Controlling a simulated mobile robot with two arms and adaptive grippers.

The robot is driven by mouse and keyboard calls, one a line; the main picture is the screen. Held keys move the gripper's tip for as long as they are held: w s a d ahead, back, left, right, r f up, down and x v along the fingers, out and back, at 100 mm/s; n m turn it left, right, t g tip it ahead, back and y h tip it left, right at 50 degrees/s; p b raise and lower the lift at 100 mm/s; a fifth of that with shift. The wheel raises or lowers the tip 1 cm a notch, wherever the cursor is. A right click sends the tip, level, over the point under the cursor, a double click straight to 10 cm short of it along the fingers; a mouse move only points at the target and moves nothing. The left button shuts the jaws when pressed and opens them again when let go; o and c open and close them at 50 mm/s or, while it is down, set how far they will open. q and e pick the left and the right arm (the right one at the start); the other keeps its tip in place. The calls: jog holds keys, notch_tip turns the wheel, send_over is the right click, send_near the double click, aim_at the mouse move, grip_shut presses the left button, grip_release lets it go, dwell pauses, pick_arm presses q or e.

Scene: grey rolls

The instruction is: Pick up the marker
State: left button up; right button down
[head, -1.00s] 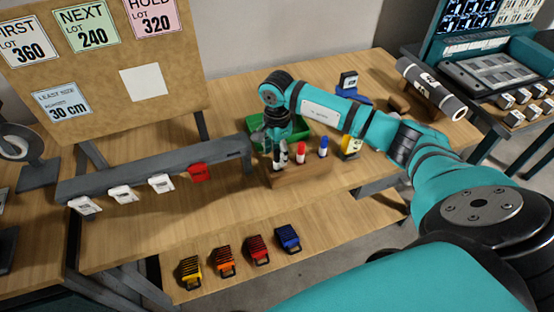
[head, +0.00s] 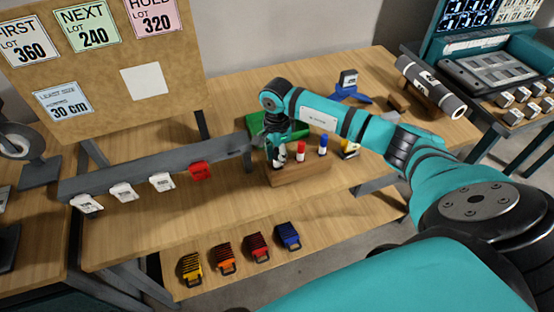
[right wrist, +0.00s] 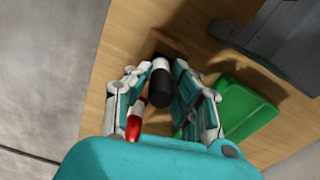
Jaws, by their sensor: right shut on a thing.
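A black-capped marker with a white body (right wrist: 160,84) is between the fingers of my right gripper (right wrist: 160,98) in the right wrist view. The gripper is shut on it. In the head view this marker (head: 280,158) stands at the left end of a wooden block (head: 302,174), partly hidden by my right gripper (head: 276,150). A red marker (head: 301,151) and a blue marker (head: 323,145) stand upright in the same block to its right. The red one also shows beside a finger in the right wrist view (right wrist: 133,128). My left gripper is not in view.
A green bin (head: 256,124) is just behind the gripper. A grey rail (head: 150,170) with white tags and a red tag (head: 200,171) runs to the left.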

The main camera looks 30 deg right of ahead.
jog(key=shift+r, duration=0.55)
notch_tip(320, 180, up, 8)
jog(key=b, duration=0.2)
jog(key=shift+f+b, duration=0.2)
jog(key=shift+b, duration=0.2)
jog(key=shift+r, duration=0.7)
jog(key=c, duration=1.7)
grip_release()
grip_shut()
notch_tip(320, 180, up, 7)
jog(key=p, duration=0.4)
